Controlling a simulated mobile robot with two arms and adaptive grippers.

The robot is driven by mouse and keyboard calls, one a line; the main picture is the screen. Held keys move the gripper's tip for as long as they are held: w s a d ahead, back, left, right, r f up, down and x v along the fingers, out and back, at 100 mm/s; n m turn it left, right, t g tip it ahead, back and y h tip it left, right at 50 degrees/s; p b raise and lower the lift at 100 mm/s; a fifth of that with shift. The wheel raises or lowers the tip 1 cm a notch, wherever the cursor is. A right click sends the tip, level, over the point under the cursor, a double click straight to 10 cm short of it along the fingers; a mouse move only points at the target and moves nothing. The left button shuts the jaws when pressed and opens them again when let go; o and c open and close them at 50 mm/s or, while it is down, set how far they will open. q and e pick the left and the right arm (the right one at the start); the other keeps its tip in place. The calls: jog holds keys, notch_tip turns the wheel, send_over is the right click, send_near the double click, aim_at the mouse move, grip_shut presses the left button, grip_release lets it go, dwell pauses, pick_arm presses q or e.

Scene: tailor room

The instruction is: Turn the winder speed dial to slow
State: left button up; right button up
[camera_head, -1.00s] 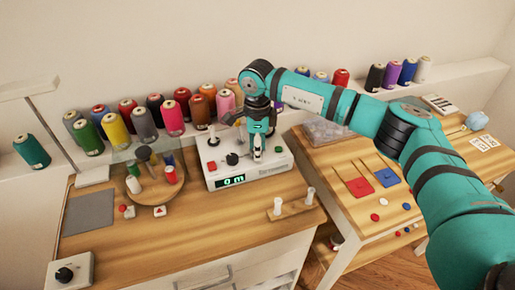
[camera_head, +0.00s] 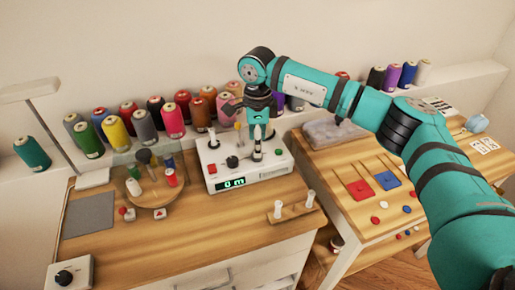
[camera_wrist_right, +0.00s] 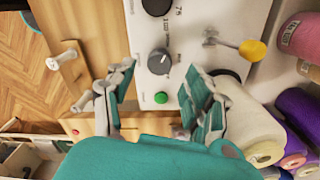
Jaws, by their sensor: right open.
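The winder (camera_head: 262,172) is a white box with a green "0 m" display at the back of the wooden cabinet top. Its front carries a red button, a larger black knob (camera_head: 232,161) and a green button (camera_head: 279,152). My right gripper (camera_head: 257,154) points down over it. The green button (camera_wrist_right: 161,98) and part of the larger knob (camera_wrist_right: 157,6) also show there. In the head view my gripper hides the small dial.
Thread cones (camera_head: 172,120) line the shelf behind. A thread stand (camera_head: 160,185) with a clear shield is left of the winder. A wooden peg holder (camera_head: 290,211) is in front of it. A spindle with a yellow end (camera_wrist_right: 252,50) stands beside the dial.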

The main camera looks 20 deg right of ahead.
notch_tip(320, 180, up, 9)
jog(key=shift+f, duration=0.15)
jog(key=shift+f, duration=0.1)
dwell(0.4)
